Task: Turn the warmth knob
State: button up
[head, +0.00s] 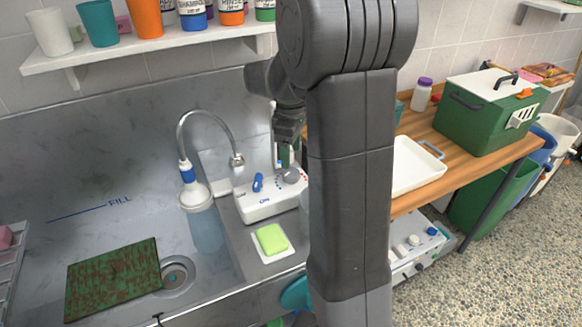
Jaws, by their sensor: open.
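A white control box (265,207) stands at the right edge of the steel sink. My arm hides the area just right of the box.
A curved tap (208,118) and a bluish, white-capped container (205,225) stand left of the box. A green sponge (271,238) lies in front. A shelf (140,52) with cups and bottles hangs above. A white tray (414,166) and green box (487,110) sit right.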

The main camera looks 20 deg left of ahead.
aim_at(291, 172)
notch_tip(291, 172, down, 6)
jog(key=shift+f, duration=0.15)
jog(key=shift+c, duration=0.3)
jog(key=c, duration=0.9)
